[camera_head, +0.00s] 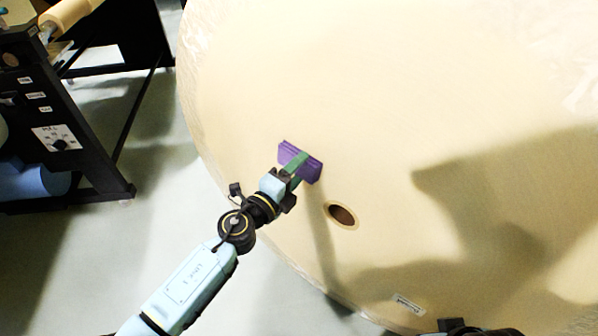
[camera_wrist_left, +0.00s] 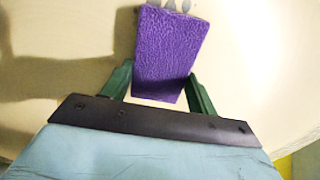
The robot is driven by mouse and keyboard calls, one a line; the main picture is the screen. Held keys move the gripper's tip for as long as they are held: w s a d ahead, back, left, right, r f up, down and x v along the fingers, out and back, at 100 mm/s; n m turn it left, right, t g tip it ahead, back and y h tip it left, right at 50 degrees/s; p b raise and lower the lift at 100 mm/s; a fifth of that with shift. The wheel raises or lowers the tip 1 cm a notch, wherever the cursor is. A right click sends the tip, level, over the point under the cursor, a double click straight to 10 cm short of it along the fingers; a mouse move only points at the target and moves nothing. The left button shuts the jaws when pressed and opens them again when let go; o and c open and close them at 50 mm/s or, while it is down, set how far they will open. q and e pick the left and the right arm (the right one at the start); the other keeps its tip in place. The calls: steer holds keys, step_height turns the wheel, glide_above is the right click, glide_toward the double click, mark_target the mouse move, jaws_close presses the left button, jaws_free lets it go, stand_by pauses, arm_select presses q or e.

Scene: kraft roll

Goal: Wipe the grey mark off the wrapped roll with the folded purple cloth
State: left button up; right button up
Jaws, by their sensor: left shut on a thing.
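The wrapped roll (camera_head: 420,120) is a huge tan disc whose flat end face fills most of the head view. My left gripper (camera_head: 297,165) is shut on the folded purple cloth (camera_head: 313,172), up and left of the roll's core hole. In the left wrist view the cloth (camera_wrist_left: 168,50) sticks out past the green fingers, in front of the roll face; I cannot tell whether it touches. Pale grey streaks of the mark (camera_wrist_left: 186,6) show just beyond the cloth's far edge, partly hidden by it. I cannot make out the mark in the head view.
The dark core hole (camera_head: 342,215) lies right of and below the cloth. A small label (camera_head: 408,305) is on the lower face. A black machine frame (camera_head: 70,130) stands at the left, with bare floor between it and the roll. A dark part of my right arm shows at the bottom edge.

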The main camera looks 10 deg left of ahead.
arm_select(q)
steer(key=w+a, duration=0.1)
steer(key=a, duration=0.1)
steer(key=w+a, duration=0.1)
steer(key=a, duration=0.1)
steer(key=w+a+b, duration=0.1)
steer(key=shift+a+r, duration=0.1)
steer(key=shift+a, duration=0.3)
steer(key=shift+p+v, duration=0.35)
steer(key=shift+v, duration=2.6)
steer(key=shift+s, duration=0.1)
steer(key=v, duration=0.2)
steer(key=shift+s+a, duration=0.2)
steer(key=shift+s, duration=0.15)
